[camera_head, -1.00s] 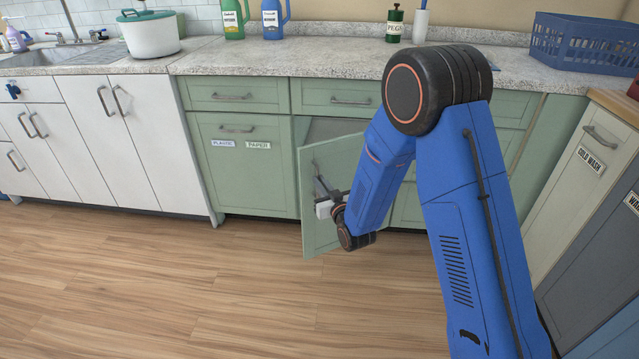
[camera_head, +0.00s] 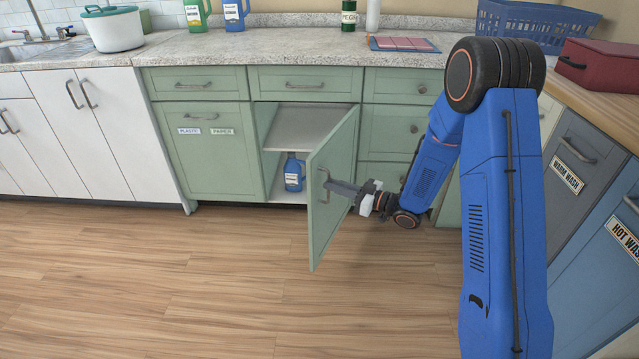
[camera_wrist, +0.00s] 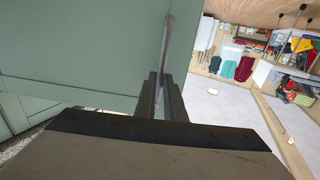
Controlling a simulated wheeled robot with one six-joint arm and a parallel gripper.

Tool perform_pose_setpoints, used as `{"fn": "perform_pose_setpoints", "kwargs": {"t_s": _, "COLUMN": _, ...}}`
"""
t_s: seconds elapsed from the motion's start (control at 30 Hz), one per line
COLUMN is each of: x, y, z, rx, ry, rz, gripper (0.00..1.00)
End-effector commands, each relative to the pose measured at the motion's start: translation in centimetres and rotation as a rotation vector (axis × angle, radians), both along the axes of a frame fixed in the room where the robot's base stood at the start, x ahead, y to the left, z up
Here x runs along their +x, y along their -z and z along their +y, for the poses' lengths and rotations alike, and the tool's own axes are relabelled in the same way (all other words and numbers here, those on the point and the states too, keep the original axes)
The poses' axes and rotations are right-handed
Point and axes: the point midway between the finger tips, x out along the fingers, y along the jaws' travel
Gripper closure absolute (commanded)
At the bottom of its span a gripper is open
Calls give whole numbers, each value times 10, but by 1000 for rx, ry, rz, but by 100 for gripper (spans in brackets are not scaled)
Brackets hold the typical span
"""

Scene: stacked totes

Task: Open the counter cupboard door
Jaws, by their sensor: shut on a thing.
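The green cupboard door (camera_head: 333,190) under the counter stands well open, swung out toward the room with its hinge side on the right of the opening. Its bar handle (camera_head: 323,186) is near the door's free edge. My gripper (camera_head: 330,185) is shut on this handle, reaching in from the right. In the wrist view the fingers (camera_wrist: 163,97) close around the handle (camera_wrist: 167,50), with the green door panel (camera_wrist: 80,45) filling the left side. Inside the cupboard (camera_head: 305,140) a shelf shows, with a blue bottle (camera_head: 293,173) below it.
The wooden floor (camera_head: 150,280) in front of the door is clear. Green drawers (camera_head: 388,132) are right of the opening, behind my arm. A cabinet labelled plastic and paper (camera_head: 205,160) is on the left. Bottles, a pot and a blue basket (camera_head: 530,25) stand on the counter.

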Motion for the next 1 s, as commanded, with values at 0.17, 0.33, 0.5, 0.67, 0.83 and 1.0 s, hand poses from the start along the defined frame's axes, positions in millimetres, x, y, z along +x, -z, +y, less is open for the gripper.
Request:
{"fn": "perform_pose_setpoints", "kwargs": {"t_s": 0.17, "x": 3, "y": -3, "z": -47, "rx": 1, "ry": -71, "rz": -9, "gripper": 100}}
{"fn": "perform_pose_setpoints", "kwargs": {"t_s": 0.33, "x": -3, "y": -3, "z": -84, "rx": 2, "ry": -133, "rz": -8, "gripper": 100}}
{"fn": "perform_pose_setpoints", "kwargs": {"t_s": 0.5, "x": -6, "y": -3, "z": -117, "rx": -1, "ry": -133, "rz": -9, "gripper": 100}}
{"fn": "perform_pose_setpoints", "kwargs": {"t_s": 0.67, "x": -5, "y": -3, "z": -143, "rx": -1, "ry": -134, "rz": -9, "gripper": 100}}
{"fn": "perform_pose_setpoints", "kwargs": {"t_s": 0.83, "x": -4, "y": -3, "z": -163, "rx": -1, "ry": -137, "rz": -9, "gripper": 100}}
{"fn": "perform_pose_setpoints", "kwargs": {"t_s": 1.0, "x": -3, "y": -3, "z": -174, "rx": -2, "ry": -139, "rz": -9, "gripper": 100}}
